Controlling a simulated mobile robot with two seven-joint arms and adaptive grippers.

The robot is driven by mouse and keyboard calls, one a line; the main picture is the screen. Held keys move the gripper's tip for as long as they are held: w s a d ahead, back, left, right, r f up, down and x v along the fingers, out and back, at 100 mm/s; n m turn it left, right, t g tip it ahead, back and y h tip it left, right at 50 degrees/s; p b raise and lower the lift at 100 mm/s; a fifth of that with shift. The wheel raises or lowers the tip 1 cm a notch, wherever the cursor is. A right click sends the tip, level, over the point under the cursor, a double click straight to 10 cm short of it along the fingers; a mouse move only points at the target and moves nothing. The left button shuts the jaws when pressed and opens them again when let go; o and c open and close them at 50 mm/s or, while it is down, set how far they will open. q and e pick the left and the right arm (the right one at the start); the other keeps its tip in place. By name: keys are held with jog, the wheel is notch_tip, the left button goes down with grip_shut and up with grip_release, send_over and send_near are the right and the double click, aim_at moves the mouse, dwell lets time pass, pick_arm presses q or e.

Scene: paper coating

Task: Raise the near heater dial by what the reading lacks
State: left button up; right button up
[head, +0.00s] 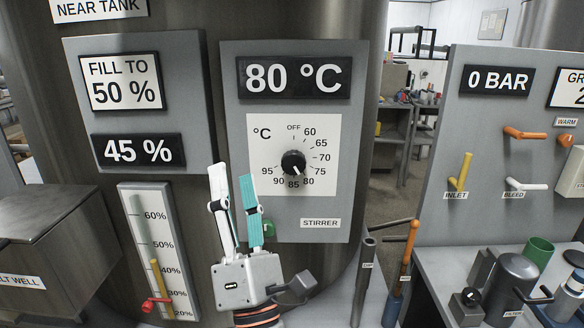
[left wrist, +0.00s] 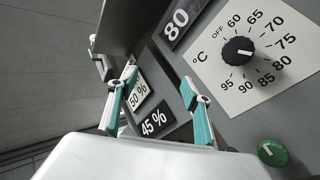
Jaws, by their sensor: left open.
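The near heater dial (head: 293,163) is a black round knob on a white °C scale plate, marked OFF and 60 to 95. Its white mark points downward, around 80 to 85; I cannot tell exactly where. It also shows in the left wrist view (left wrist: 237,51). The reading above it (head: 294,77) says 80 °C. My left gripper (head: 233,176) is open and empty, its fingers pointing up, left of and below the dial and apart from it. In the left wrist view its two teal-padded fingers (left wrist: 158,98) stand apart. My right gripper is not in view.
Left of the dial panel, a sign (head: 124,82) says fill to 50 % and a display (head: 138,150) shows 45 %. A green stirrer button (left wrist: 273,153) sits below the dial. A level gauge (head: 140,215) is at left; a valve panel (head: 480,140) is at right.

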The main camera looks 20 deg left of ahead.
pick_arm(q)
jog(key=a+r+n+g+y, duration=0.1)
jog(key=a+r+n+g, duration=0.3)
jog(key=n, duration=0.6)
jog(key=n+h, duration=0.1)
jog(key=h, duration=1)
send_near(293, 165)
jog(key=w, duration=0.2)
jog(key=shift+g, duration=0.4)
jog(key=x, duration=0.7)
jog(key=shift+w+a+r+b, duration=0.15)
jog(key=shift+a+r+b, duration=0.15)
jog(key=shift+b, duration=0.05)
jog(key=c, duration=1.1)
